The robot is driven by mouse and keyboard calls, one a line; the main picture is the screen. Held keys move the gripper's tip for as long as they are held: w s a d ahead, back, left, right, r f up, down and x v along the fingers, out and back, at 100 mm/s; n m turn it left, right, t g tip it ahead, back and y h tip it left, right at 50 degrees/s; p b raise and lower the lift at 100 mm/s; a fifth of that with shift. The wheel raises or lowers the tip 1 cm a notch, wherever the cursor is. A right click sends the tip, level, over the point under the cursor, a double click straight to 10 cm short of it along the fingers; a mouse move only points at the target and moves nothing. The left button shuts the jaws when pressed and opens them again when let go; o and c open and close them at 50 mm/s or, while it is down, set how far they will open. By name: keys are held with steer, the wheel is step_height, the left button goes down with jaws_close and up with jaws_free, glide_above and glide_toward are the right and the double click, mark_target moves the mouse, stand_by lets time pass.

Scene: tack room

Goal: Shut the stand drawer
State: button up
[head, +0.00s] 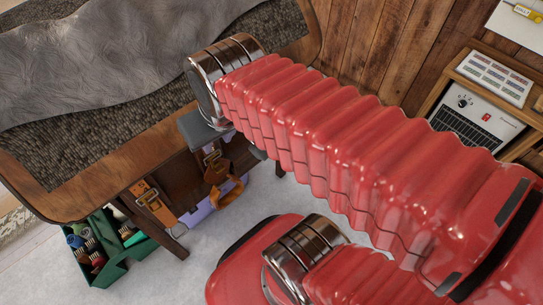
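I cannot make out a stand drawer for certain. A dark brown wooden panel (178,184) shows under the table, partly covered by straps, and I cannot tell if it is a drawer front. My red ribbed arm reaches from the right to a shiny metal joint above the table's right edge. A dark grey part (198,131) below that joint may belong to my wrist or gripper. I cannot make out its fingers, whether they are open or shut, or anything held. My arm hides much of the space to the right of the table.
A wooden table (60,202) carries a grey cloth (95,62). Orange-brown straps (155,206) hang below it. A green box (105,262) of brushes stands on the pale floor. A white device (475,115) sits in a wooden unit at right, against the plank wall (370,50).

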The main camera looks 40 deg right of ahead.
steer(key=d+f+m+t+y, duration=0.25)
steer(key=d+f+m, duration=0.4)
steer(key=f, duration=0.95)
steer(key=d+f+m+t+y, duration=0.25)
steer(key=d+f+m, duration=0.4)
steer(key=f, duration=0.85)
steer(key=d+f+m+t+y, duration=0.2)
steer(key=d+f+m+t, duration=0.35)
steer(key=f, duration=1.05)
steer(key=w+d+f+n+h, duration=0.1)
steer(key=w+d+f+h, duration=0.1)
steer(key=d+h, duration=0.4)
steer(key=d+f, duration=0.1)
steer(key=d, duration=0.3)
steer(key=shift+n, duration=0.35)
steer(key=shift+f, duration=0.1)
